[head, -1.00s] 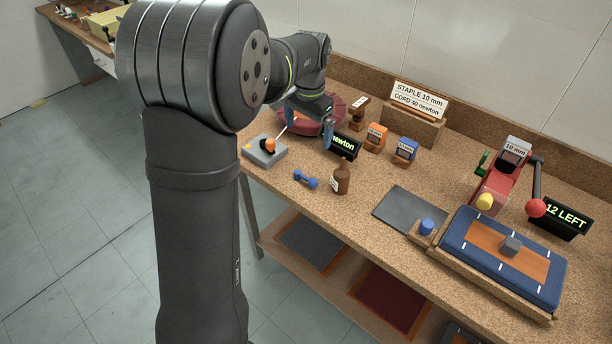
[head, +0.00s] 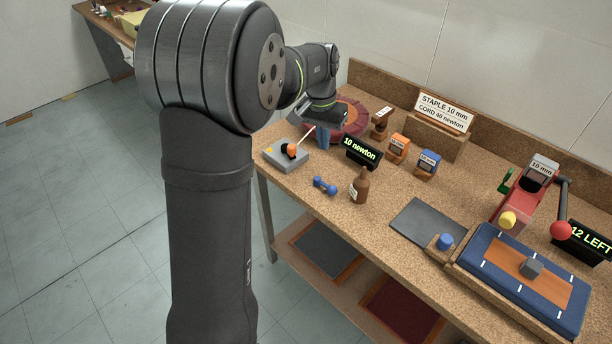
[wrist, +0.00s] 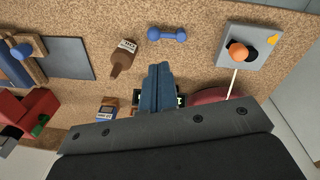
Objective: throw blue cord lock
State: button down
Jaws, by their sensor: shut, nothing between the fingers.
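My gripper (head: 323,138) is shut and empty above the bench's left part, in front of the red round base; in the wrist view its blue fingertips (wrist: 159,70) are together. Nothing is clearly marked as the blue cord lock. A small blue dumbbell-shaped piece (head: 325,186) lies on the bench and shows in the wrist view (wrist: 167,34), apart from the fingers. A blue knob (head: 445,242) sits on a wooden block at the padded board. A grey box (head: 286,155) with an orange ball and a pale rod is left of my gripper.
A brown bottle (head: 360,187), a black "10 newton" display (head: 361,151), an orange box (head: 398,147) and a blue box (head: 427,163) stand near my gripper. The red round base (head: 350,117) is behind it. A dark flat mat (head: 428,223) lies bare on the right.

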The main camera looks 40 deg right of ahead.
jog(key=w+a+f+n+g+h, duration=0.3)
jog(key=a+f+n, duration=0.25)
jog(key=n, duration=0.75)
jog(key=n+h, duration=0.3)
jog(key=n, duration=1)
send_near(325, 186)
jog(key=shift+g, duration=0.3)
jog(key=f, duration=0.3)
jog(key=s+a+f, duration=0.1)
jog(key=f, duration=0.1)
jog(key=shift+f, duration=0.15)
jog(key=shift+s+d+f, duration=0.1)
jog(key=shift+s+d, duration=0.25)
jog(key=shift+d, duration=0.2)
jog(key=shift+s+d+f, duration=0.1)
jog(key=shift+s+d, duration=0.3)
jog(key=shift+d, duration=0.15)
jog(key=shift+s+d, duration=0.35)
jog(key=shift+d, duration=0.2)
